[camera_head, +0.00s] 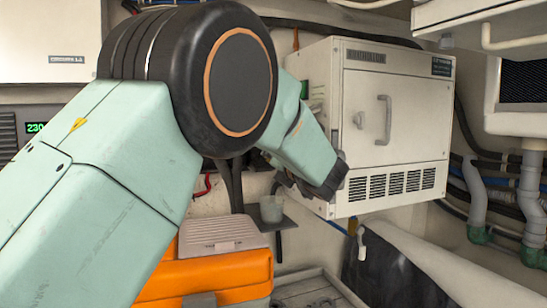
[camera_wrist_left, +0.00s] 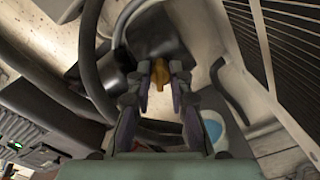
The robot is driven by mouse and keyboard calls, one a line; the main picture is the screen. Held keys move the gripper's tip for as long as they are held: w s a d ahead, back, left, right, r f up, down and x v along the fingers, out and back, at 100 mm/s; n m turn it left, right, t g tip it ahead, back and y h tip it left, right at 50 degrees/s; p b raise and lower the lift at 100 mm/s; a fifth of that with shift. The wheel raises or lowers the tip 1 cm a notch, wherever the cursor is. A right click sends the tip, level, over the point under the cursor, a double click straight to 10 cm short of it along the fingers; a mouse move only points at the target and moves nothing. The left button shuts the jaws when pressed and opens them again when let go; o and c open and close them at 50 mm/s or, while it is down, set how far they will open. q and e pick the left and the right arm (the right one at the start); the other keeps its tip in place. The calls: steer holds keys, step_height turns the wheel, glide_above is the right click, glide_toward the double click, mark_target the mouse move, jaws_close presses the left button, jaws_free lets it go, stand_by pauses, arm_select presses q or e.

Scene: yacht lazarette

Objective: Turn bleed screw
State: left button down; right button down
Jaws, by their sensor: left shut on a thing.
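My left gripper (camera_wrist_left: 160,84) is shut on a small brass-coloured piece, which looks like the bleed screw (camera_wrist_left: 159,71). The screw sits against a dark rounded fitting (camera_wrist_left: 158,38) in the left wrist view, with a fingertip on each side of it. In the head view my left arm reaches across to the lower left side of a white cabinet (camera_head: 395,110). There the fingertips and the screw are hidden behind the arm and wrist. My right gripper is in neither view.
A small cup (camera_head: 271,208) stands on a dark bracket below my left wrist. An orange case (camera_head: 215,275) with a pale lid is lower down. Dark hoses (camera_wrist_left: 92,75) run close around the gripper. A vented panel (camera_wrist_left: 292,45) is on its right in the wrist view.

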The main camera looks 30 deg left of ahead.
arm_select(q)
steer(key=shift+r, duration=0.3)
steer(key=c, duration=1.6)
jaws_free()
steer(key=o, duration=0.4)
steer(key=shift+d+f, duration=0.1)
steer(key=shift+f, duration=0.05)
step_height(320, 180, up, 10)
steer(key=shift+f, duration=0.1)
